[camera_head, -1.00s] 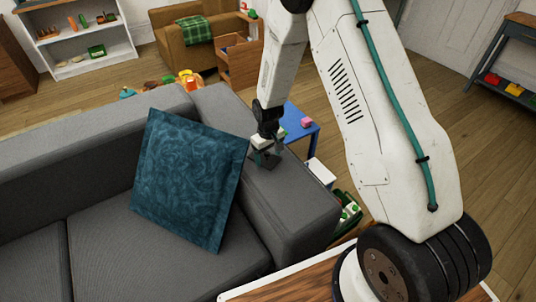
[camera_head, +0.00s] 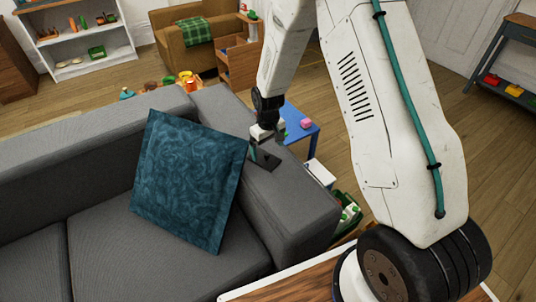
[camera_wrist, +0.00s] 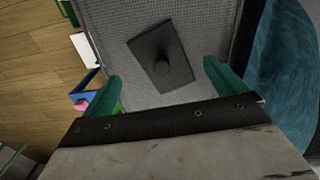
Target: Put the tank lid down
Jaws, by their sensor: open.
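The tank lid (camera_head: 266,162) is a dark, flat rectangular plate lying on the grey sofa's armrest (camera_head: 290,200). In the wrist view the lid (camera_wrist: 150,45) shows a round knob in its middle and lies askew on the grey fabric. My gripper (camera_head: 262,146) is just above the lid in the head view. In the wrist view its two green fingers (camera_wrist: 163,82) are spread wide with nothing between them, and the knob is beyond the fingertips, apart from both.
A teal cushion (camera_head: 190,180) leans on the sofa beside the armrest. Past the armrest stand a blue table (camera_head: 300,122) with a pink block (camera_head: 306,123) and a green crate (camera_head: 348,210). A wooden tabletop (camera_head: 290,285) is near my base.

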